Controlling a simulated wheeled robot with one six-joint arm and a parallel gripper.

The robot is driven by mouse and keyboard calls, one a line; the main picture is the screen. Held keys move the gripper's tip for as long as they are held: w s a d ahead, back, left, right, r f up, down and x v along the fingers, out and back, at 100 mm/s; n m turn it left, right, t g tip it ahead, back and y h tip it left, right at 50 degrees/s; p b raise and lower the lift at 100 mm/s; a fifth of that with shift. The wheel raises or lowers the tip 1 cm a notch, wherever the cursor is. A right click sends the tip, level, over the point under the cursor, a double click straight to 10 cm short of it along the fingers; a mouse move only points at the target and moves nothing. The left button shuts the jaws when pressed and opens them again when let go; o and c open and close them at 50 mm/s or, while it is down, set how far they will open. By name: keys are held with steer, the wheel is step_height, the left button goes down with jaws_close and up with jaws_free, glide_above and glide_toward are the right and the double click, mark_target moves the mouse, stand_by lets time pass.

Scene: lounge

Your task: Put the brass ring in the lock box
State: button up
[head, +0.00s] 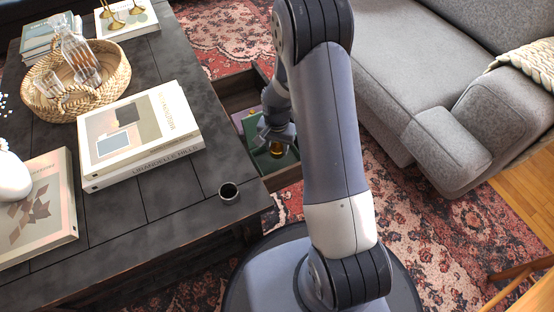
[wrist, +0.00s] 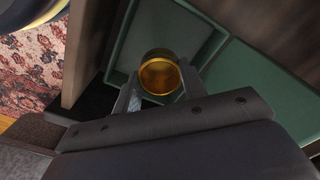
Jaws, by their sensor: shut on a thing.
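My gripper (wrist: 160,88) is shut on the brass ring (wrist: 160,73), a shiny gold band held between the two fingertips. In the head view my gripper (head: 274,141) points down into the open drawer, with the ring (head: 277,149) as a small gold spot below it. In the wrist view a green-lined open box (wrist: 196,36), which looks like the lock box, lies beneath and behind the ring. A flat green panel (wrist: 262,82) adjoins it at the right. The ring appears over the lined interior; I cannot tell whether it touches the bottom.
The open drawer (head: 243,102) juts from the dark coffee table (head: 165,228). A grey sofa (head: 420,60) stands to the right across the patterned rug.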

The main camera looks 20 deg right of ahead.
mark_target(277, 162)
steer(key=shift+f+b, duration=0.9)
steer(key=shift+f, duration=1.75)
steer(key=shift+f, duration=0.2)
steer(key=o, duration=1)
steer(key=shift+r, duration=0.1)
step_height(277, 162, up, 12)
steer(key=p, duration=0.5)
steer(key=shift+r, duration=0.1)
